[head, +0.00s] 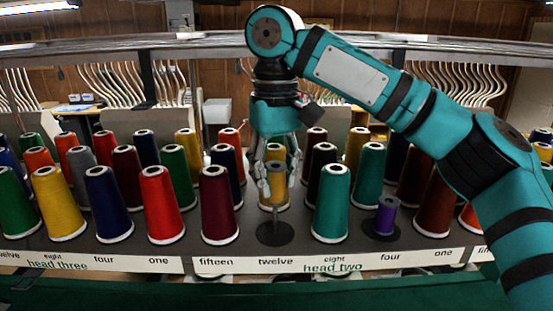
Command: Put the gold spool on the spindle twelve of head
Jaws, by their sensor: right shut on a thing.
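My right gripper (275,185) comes down from above, shut on the gold spool (278,187), a small spool between its fingers. The spool is upright above the dark round base of spindle twelve (275,234), at the label "twelve" of head two. The spindle's thin post shows below the spool; whether its tip is inside the spool I cannot tell. A gold cone seems to stand just behind, partly hidden by the gripper. My left gripper is not in view.
A maroon cone (218,205) stands left of the spindle and a teal cone (331,204) right of it. A small purple spool (385,215) sits near label "four". More cones fill the rows behind. A metal rail (190,40) runs across above.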

